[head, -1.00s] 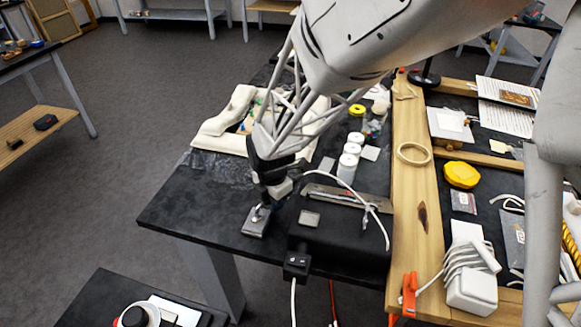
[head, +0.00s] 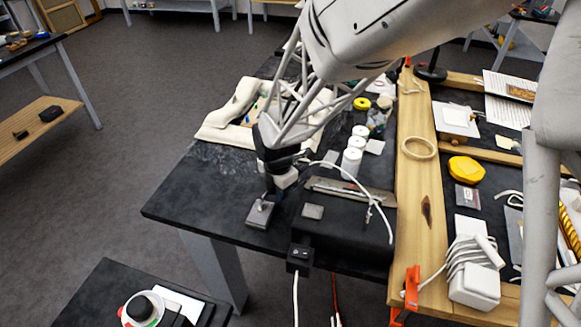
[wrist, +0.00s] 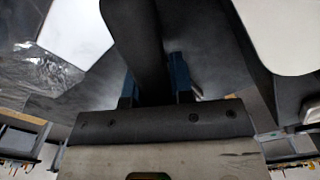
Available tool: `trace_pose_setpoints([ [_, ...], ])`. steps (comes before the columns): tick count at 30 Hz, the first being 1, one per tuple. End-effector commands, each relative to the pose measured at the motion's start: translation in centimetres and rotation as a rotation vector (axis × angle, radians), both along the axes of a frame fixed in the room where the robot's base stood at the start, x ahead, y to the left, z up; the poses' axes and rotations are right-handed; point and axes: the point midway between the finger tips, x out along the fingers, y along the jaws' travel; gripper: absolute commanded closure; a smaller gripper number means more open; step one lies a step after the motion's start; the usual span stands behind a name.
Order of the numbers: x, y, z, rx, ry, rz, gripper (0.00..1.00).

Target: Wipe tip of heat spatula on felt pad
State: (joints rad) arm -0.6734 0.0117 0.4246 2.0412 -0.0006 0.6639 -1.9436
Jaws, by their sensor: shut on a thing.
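The felt pad (head: 258,217) is a small grey square block near the front left of the black table. My gripper (head: 270,182) is above it, pointing down. It is shut on the heat spatula, whose dark handle (wrist: 148,45) runs between the blue fingertips (wrist: 156,84) in the wrist view. In the head view a pale part of the spatula (head: 287,178) shows beside the gripper, with a white cable leading right. The spatula's tip is at or just above the pad; I cannot tell whether it touches.
A black box (head: 345,228) with a grey square (head: 312,211) on top stands right of the pad. White bottles (head: 352,157) and a cream cushion frame (head: 222,122) lie behind. A wooden beam (head: 418,190) runs along the right. The table's front left is clear.

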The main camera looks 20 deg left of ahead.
Motion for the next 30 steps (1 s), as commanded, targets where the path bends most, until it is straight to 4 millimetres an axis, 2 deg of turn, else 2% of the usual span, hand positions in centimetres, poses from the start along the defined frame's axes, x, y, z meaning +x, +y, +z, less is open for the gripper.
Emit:
trace_pose_setpoints([
  [15,1.8,0.0,-0.1,-0.001,0.001,0.0,1.0],
  [30,1.8,0.0,-0.1,-0.001,0.001,0.0,1.0],
])
